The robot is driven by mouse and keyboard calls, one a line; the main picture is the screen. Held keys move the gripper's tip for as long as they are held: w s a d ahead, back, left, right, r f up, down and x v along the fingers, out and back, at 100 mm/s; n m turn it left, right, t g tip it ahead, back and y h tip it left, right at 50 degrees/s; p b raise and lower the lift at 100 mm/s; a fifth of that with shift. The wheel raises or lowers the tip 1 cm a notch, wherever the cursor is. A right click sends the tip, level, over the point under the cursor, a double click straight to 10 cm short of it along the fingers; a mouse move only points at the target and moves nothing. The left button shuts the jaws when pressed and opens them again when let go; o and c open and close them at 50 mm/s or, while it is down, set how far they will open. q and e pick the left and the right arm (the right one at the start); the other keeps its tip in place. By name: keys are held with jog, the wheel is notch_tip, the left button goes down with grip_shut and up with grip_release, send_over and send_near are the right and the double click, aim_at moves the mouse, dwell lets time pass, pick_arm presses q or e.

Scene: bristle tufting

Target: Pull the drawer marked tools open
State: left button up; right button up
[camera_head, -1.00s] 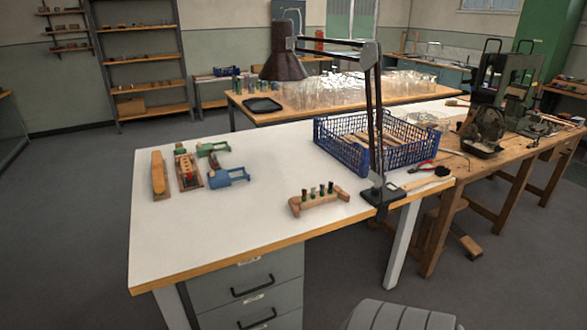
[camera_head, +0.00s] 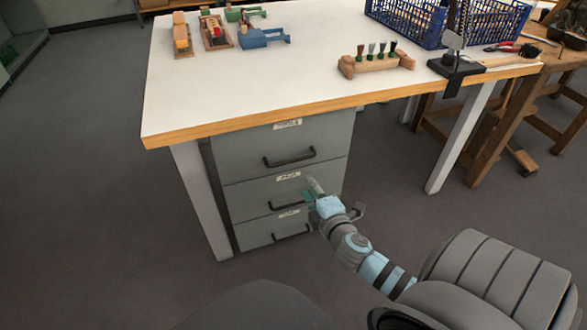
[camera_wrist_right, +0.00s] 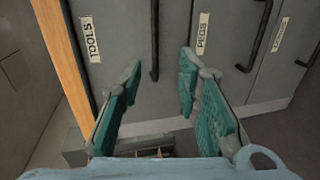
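The drawer marked TOOLS (camera_head: 240,150) is the top one of a grey three-drawer unit under the white table. It looks shut, with a black bar handle (camera_head: 289,161). In the right wrist view its TOOLS label (camera_wrist_right: 91,40) reads sideways and its handle (camera_wrist_right: 154,45) stands upright. My right gripper (camera_head: 312,190) is in front of the unit, below that handle, near the middle drawer. In the wrist view the right gripper (camera_wrist_right: 158,82) is open, its teal fingers apart, with the lower end of the TOOLS handle between their tips. I cannot tell any contact. My left gripper is not in view.
The middle drawer, labelled PEGS (camera_wrist_right: 202,34), has its own handle (camera_wrist_right: 258,40) close beside the right finger. The table's wooden front edge (camera_head: 220,129) overhangs the drawers. A table leg (camera_head: 203,200) stands left of the unit. The floor in front is clear.

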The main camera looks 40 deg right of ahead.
aim_at(294, 161)
jog(key=b+x, duration=0.1)
jog(key=x, duration=0.3)
jog(key=b+x, duration=0.1)
jog(key=x, duration=0.4)
jog(key=b+x, duration=0.1)
jog(key=x, duration=0.4)
jog(key=shift+w+r, duration=0.1)
jog(key=shift+r, duration=0.3)
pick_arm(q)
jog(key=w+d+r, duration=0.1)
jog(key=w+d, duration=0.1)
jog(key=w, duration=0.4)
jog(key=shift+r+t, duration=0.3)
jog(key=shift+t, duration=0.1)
pick_arm(e)
grip_shut()
